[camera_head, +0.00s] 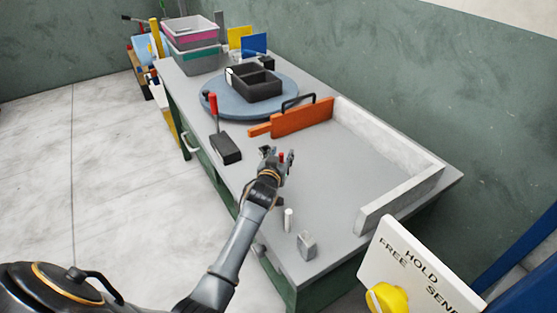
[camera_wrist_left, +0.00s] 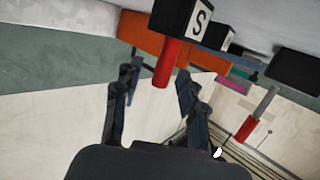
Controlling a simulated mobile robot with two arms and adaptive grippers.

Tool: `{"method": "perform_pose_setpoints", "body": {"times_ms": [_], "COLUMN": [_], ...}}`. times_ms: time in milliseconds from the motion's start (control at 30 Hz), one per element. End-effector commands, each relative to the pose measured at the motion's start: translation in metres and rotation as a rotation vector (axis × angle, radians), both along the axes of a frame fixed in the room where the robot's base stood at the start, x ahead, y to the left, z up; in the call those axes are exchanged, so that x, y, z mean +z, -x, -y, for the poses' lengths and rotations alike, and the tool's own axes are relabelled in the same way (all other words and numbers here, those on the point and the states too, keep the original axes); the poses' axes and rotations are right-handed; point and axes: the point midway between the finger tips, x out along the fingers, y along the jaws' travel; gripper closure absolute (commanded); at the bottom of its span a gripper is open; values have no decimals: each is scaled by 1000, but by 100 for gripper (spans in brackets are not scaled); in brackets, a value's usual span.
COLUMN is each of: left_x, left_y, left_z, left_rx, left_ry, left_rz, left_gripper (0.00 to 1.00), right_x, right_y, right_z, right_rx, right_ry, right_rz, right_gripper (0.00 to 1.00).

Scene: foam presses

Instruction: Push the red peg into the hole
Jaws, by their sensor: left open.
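The red peg (camera_wrist_left: 165,66) stands out from a black block (camera_wrist_left: 178,18) with a white "S" label in the left wrist view. In the head view only a small red bit of the peg (camera_head: 281,157) shows between my fingers. My left gripper (camera_head: 278,154) is open over the middle of the table. In the left wrist view the fingers of my left gripper (camera_wrist_left: 157,76) are on either side of the peg, with visible gaps; contact cannot be told. The hole is not clearly visible. My right gripper is not in view.
The grey table (camera_head: 330,190) holds an orange board (camera_head: 302,118), a pale raised edge (camera_head: 385,135) and a blue turntable (camera_head: 285,101) with a black tray (camera_head: 262,92). A red-handled tool (camera_head: 213,104) stands at a black block (camera_head: 226,148). A white cylinder (camera_head: 288,219) and grey block (camera_head: 306,245) stand nearer.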

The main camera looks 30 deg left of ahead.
Motion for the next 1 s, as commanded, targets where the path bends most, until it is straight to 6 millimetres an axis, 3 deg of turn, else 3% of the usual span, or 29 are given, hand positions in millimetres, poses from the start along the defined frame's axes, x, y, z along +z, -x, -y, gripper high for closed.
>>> {"method": "perform_pose_setpoints", "body": {"times_ms": [167, 600, 800, 1000], "left_x": [3, 18, 22, 24], "left_y": [17, 93, 110, 112], "left_z": [5, 25, 29, 29], "left_rx": [-1, -2, -1, -1], "left_ry": [0, 2, 1, 0], "left_rz": [0, -1, -1, 0], "left_gripper": [59, 59, 59, 59], "right_x": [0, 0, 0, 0], "right_y": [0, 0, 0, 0], "right_z": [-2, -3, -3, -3], "right_rx": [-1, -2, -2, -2], "right_ry": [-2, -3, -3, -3], "right_rz": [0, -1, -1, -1], "right_gripper": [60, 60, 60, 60]}}
